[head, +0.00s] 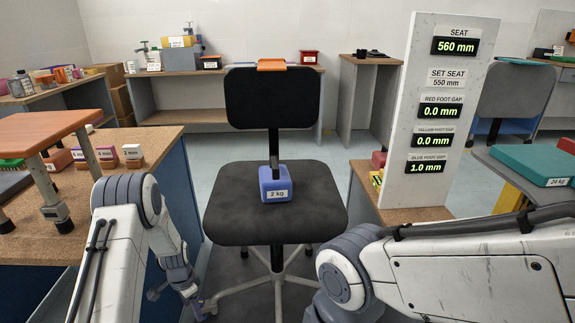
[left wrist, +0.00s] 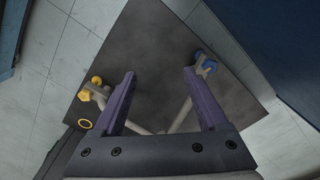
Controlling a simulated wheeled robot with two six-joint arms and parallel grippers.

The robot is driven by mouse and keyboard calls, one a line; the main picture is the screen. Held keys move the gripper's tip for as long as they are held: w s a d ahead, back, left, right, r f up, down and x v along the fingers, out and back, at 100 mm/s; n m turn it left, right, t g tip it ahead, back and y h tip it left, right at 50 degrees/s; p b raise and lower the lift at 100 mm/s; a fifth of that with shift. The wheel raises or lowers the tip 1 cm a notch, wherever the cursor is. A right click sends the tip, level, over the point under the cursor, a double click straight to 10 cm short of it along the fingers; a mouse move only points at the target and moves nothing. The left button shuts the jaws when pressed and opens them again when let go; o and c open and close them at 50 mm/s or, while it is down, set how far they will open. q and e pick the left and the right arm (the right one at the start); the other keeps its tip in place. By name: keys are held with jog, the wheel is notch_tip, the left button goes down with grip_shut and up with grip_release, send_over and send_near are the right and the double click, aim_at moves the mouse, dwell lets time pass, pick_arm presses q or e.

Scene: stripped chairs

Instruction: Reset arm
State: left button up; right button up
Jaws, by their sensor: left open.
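My left arm hangs down left of the chair in the head view, with its gripper (head: 195,304) low near the chair's base. In the left wrist view the purple fingers of this gripper (left wrist: 159,72) are spread apart with nothing between them. Below them are a dark mat (left wrist: 155,45), a pale chair leg, a yellow foot (left wrist: 96,82) and a blue foot (left wrist: 205,62). My right arm crosses the lower right of the head view; its gripper is out of the picture.
A black chair (head: 225,215) bears a blue 2 kg block (head: 275,184). A display panel (head: 435,190) reads seat 560 mm, set seat 550 mm, red and yellow gaps 0.0 mm, blue gap 1.0 mm. A bench (head: 150,145) at left holds labelled blocks and an orange-topped stool (head: 40,130).

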pick_arm(q)
jog(key=s+d+r, duration=0.4)
jog(key=d+r, duration=0.6)
jog(key=r, duration=0.1)
jog(key=s+d+r, duration=0.4)
jog(key=d+r, duration=0.6)
jog(key=r, duration=0.1)
jog(key=s+d+r+n+h, duration=0.15)
jog(key=s+r, duration=0.25)
jog(key=s, duration=0.6)
jog(key=s+d+r+m+y, duration=0.1)
jog(key=s+d+r, duration=0.3)
jog(key=s, duration=0.7)
notch_tip(320, 180, up, 34)
jog(key=a+p, duration=0.1)
jog(key=p, duration=3.2)
jog(key=shift+a+r, duration=0.2)
jog(key=shift+a, duration=0.1)
jog(key=shift+n+h, duration=0.25)
